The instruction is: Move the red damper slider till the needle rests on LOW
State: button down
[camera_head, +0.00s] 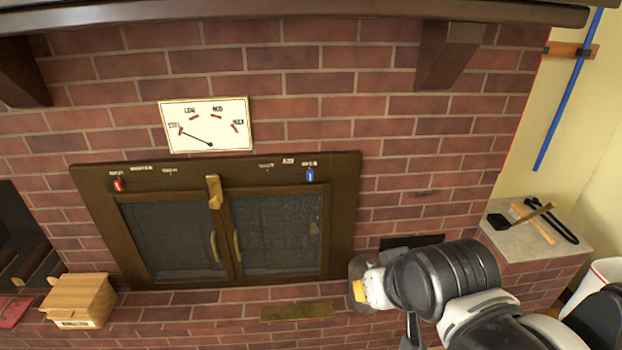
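The red damper slider (118,185) sits at the left end of the dark metal frame above the fireplace doors. A blue slider (310,175) sits toward the right end of the same frame. The white dial (205,125) is on the brick above. Its needle (196,137) points to the leftmost mark, which seems to read STILL; LOW is the mark right of it. My gripper (362,283) is at the lower right of the doors, well away from the red slider. Its fingers are small and partly hidden, so I cannot tell whether they are open.
A brass latch (214,192) stands out between the glass doors (172,240). A wooden box (78,300) is at the lower left. A stone-topped ledge (560,236) with tools is at right. The mantel (300,12) and its brackets jut out above.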

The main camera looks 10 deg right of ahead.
aim_at(119, 185)
jog(key=i+u, duration=0.2)
jog(key=u, duration=0.2)
jog(key=i+u, duration=0.15)
jog(key=u, duration=0.3)
jog(key=i+l+u, duration=0.1)
jog(key=u, duration=0.3)
jog(key=i+l+u, duration=0.3)
jog(key=i+l, duration=0.15)
jog(key=l, duration=0.25)
